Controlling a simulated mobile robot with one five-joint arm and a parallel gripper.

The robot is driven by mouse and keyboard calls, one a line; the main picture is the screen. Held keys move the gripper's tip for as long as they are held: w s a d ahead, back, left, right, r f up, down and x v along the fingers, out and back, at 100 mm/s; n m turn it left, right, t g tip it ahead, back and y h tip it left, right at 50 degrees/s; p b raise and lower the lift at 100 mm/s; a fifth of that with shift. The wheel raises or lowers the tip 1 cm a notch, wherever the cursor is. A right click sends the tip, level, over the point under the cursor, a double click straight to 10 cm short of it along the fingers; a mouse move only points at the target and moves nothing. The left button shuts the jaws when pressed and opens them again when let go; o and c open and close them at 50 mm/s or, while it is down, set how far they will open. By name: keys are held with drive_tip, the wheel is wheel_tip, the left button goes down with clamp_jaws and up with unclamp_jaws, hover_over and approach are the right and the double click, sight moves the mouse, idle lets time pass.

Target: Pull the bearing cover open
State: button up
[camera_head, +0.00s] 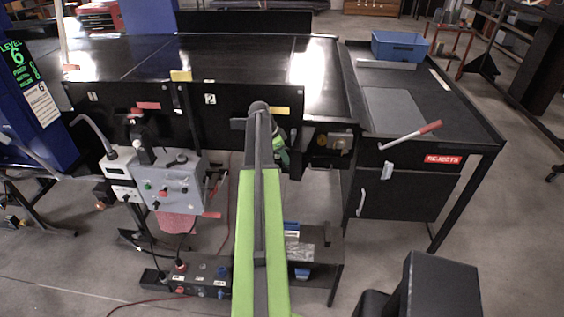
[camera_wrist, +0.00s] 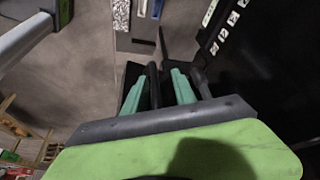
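My gripper (camera_wrist: 158,88) shows two teal fingertips in the wrist view. They stand apart, with a dark bar (camera_wrist: 154,84) between them. A narrow gap seems to show beside the bar, and I cannot tell whether either finger touches it. In the head view my gripper (camera_head: 281,152) is at the conveyor's front side, right of the panel marked 2, and partly hidden behind my arm. I cannot clearly make out the bearing cover; the dark bar may be its handle. A dark housing with a tan part (camera_head: 338,141) sits just right of my gripper.
The black conveyor (camera_head: 140,55) runs behind. A rejects table (camera_head: 470,125) with a blue bin (camera_head: 400,47) and a red-tipped lever (camera_head: 412,134) stands at right. A grey control box (camera_head: 172,187) is at left. A low shelf (camera_head: 318,245) lies below my gripper.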

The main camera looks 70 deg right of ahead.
drive_tip(key=shift+w+a+r, duration=0.1)
drive_tip(key=p+v, duration=1.6)
drive_tip(key=v, duration=0.1)
drive_tip(key=shift+r, duration=0.1)
